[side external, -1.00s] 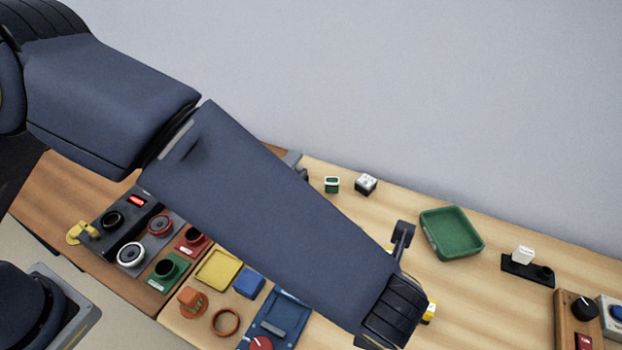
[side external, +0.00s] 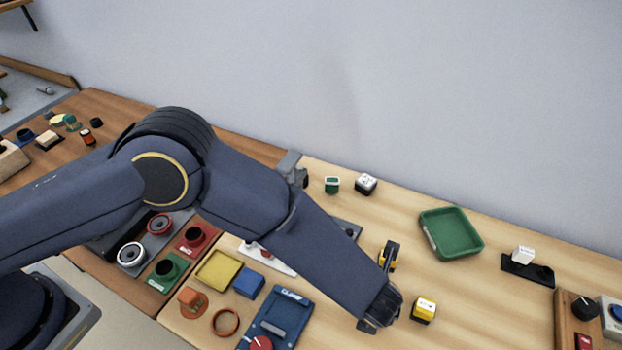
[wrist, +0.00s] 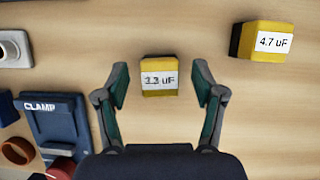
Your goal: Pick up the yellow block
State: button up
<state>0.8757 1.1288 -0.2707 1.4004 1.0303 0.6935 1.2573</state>
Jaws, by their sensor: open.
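A yellow block marked 3.3 uF (wrist: 160,76) lies on the wood table in the middle of the wrist view. A second yellow block, marked 4.7 uF (wrist: 264,41), lies at its upper right. My gripper (wrist: 161,84) is open, with one finger on each side of the 3.3 uF block in that view and a visible gap on both sides. In the side view a yellow block (side external: 424,309) lies just right of my gripper (side external: 379,291). A bit of yellow also shows at the upper finger there; I cannot tell what it belongs to.
A blue clamp fixture (side external: 275,318) stands left of my gripper. A green tray (side external: 452,233) and a black holder with a white block (side external: 523,255) are to the right. A green block (side external: 332,184) and a white block (side external: 366,184) are behind.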

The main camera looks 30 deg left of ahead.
jog(key=shift+w+f, duration=0.15)
jog(key=shift+f, duration=0.15)
jog(key=c, duration=1.1)
jog(key=shift+c, duration=0.2)
